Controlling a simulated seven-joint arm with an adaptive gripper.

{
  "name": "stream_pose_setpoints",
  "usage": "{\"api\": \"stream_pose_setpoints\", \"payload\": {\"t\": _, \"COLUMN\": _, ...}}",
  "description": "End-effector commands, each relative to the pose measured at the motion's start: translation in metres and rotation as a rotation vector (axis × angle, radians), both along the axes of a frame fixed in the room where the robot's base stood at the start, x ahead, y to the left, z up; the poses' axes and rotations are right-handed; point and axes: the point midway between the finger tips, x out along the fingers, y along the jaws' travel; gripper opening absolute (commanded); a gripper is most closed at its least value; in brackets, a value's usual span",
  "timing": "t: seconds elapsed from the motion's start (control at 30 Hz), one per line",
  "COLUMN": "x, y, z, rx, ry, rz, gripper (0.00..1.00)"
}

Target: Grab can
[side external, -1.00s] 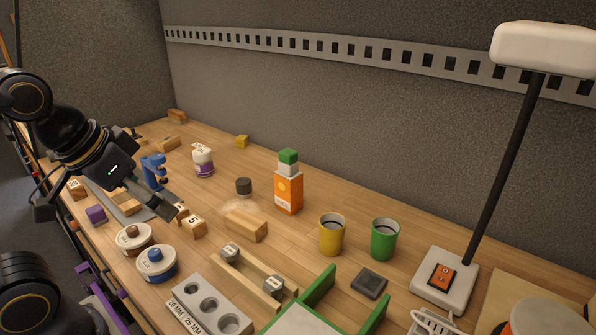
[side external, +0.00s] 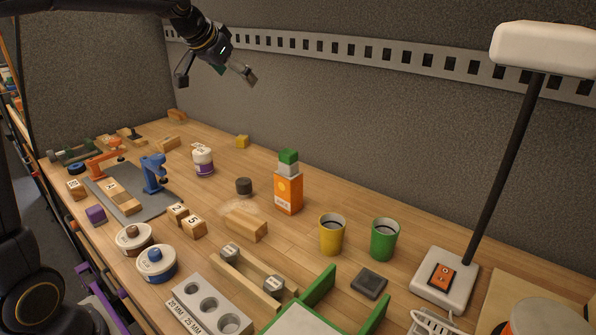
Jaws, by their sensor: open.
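My gripper (side external: 248,75) is high above the back of the bench, in front of the slotted wall strip. It is open, and nothing shows between its fingers. Which thing is the can is not certain. A white and purple can-shaped container (side external: 203,163) stands upright at the back left, well below my gripper. A yellow can-like cup (side external: 331,237) and a green can-like cup (side external: 384,241) stand upright, open-topped, at the right.
An orange carton (side external: 288,193) with white and green blocks on top stands mid-bench near a dark round piece (side external: 244,187) and a wooden block (side external: 245,224). Blue clamp (side external: 154,173) stands left; lamp (side external: 444,284) stands right. Bench behind the carton is largely clear.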

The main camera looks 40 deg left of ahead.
Motion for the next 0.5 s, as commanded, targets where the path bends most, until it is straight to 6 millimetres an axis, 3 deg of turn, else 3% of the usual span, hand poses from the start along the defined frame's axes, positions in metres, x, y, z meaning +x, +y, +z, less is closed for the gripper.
{"api": "stream_pose_setpoints", "payload": {"t": 0.03, "x": 0.022, "y": 0.038, "z": -0.021, "rx": -0.015, "ry": 0.014, "rz": 0.044, "gripper": 0.93}}
{"api": "stream_pose_setpoints", "payload": {"t": 0.13, "x": 0.049, "y": 0.104, "z": -0.064, "rx": -0.048, "ry": 0.035, "rz": 0.120, "gripper": 0.93}}
{"api": "stream_pose_setpoints", "payload": {"t": 0.2, "x": 0.056, "y": 0.148, "z": -0.100, "rx": -0.079, "ry": 0.054, "rz": 0.178, "gripper": 0.93}}
{"api": "stream_pose_setpoints", "payload": {"t": 0.3, "x": 0.050, "y": 0.196, "z": -0.151, "rx": -0.133, "ry": 0.094, "rz": 0.252, "gripper": 0.93}}
{"api": "stream_pose_setpoints", "payload": {"t": 0.4, "x": 0.035, "y": 0.224, "z": -0.193, "rx": -0.177, "ry": 0.140, "rz": 0.303, "gripper": 0.93}}
{"api": "stream_pose_setpoints", "payload": {"t": 0.5, "x": 0.024, "y": 0.237, "z": -0.214, "rx": -0.196, "ry": 0.162, "rz": 0.330, "gripper": 0.93}}
